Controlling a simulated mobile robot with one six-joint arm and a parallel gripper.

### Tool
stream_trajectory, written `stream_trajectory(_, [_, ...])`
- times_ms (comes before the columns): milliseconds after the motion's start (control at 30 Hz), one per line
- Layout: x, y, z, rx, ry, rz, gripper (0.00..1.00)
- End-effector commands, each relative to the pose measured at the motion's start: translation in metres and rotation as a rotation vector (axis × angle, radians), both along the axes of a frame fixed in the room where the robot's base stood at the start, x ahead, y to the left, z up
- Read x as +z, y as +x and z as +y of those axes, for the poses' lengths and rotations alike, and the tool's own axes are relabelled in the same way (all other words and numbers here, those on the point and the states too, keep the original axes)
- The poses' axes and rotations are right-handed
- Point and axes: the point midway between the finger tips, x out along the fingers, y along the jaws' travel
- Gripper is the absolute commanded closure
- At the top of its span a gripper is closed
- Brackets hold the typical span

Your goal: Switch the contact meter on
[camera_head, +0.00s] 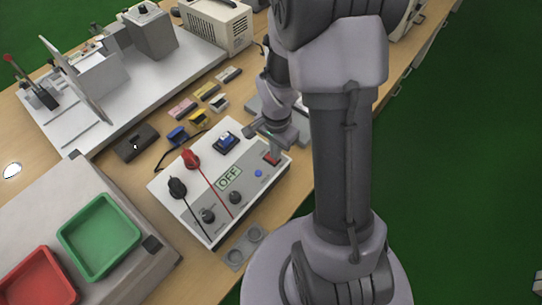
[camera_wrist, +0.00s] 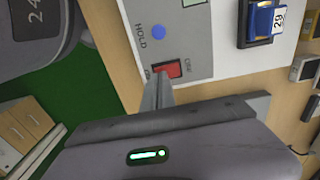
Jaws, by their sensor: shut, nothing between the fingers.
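The contact meter (camera_head: 213,205) is a white box with a grey top panel on the bench, and its display reads OFF (camera_head: 229,178). Its red rocker switch (camera_head: 271,159) sits at the panel's far right corner. In the wrist view the red switch (camera_wrist: 167,70) shows just beyond my fingertips, near the blue button (camera_wrist: 158,32) marked HOLD. My gripper (camera_wrist: 160,80) is shut and empty, with its tips at the switch's near edge. I cannot tell whether they touch it. My gripper also shows in the head view (camera_head: 266,135) above that corner.
A blue part (camera_head: 226,140) numbered 29 sits on the meter's far edge. Green (camera_head: 100,237) and red (camera_head: 38,280) trays lie at left. Several small coloured blocks (camera_head: 207,91) lie behind the meter.

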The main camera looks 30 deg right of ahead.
Motion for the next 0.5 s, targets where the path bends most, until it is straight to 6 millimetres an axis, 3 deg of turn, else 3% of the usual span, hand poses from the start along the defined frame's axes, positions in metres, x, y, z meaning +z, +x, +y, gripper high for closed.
stream_trajectory(500, [-0.0086,0.0,0.0,0.0,0.0,0.0,1.0])
